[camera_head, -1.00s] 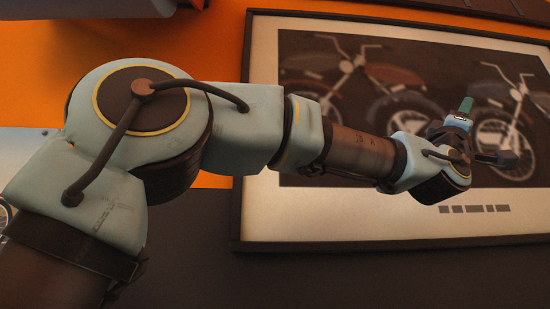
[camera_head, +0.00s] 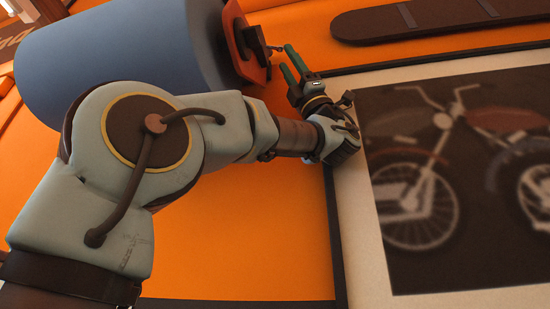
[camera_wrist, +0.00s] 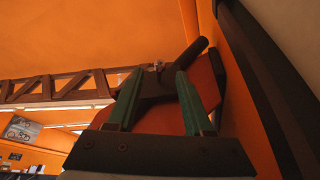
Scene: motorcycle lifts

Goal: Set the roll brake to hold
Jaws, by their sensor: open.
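The blue roll (camera_head: 130,62) is at the upper left of the head view. A red-orange end plate (camera_head: 246,42) stands at its right end, with a small dark lever (camera_head: 272,48) sticking out to the right; I take this to be the roll brake. My gripper (camera_head: 288,58) is just right of the lever, its green fingers apart and pointing up. In the wrist view, the red end plate (camera_wrist: 206,84) and a dark bar with a round grip (camera_wrist: 190,56) show beyond and between the open fingers (camera_wrist: 159,74). I cannot tell whether they touch. No brake marking is readable.
A framed motorcycle picture (camera_head: 375,255) is on the right, close to my wrist. A long dark board (camera_head: 440,18) is above it. The wrist view shows a brown truss beam (camera_wrist: 60,88) at the left and a dark frame edge (camera_wrist: 262,80) at the right.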

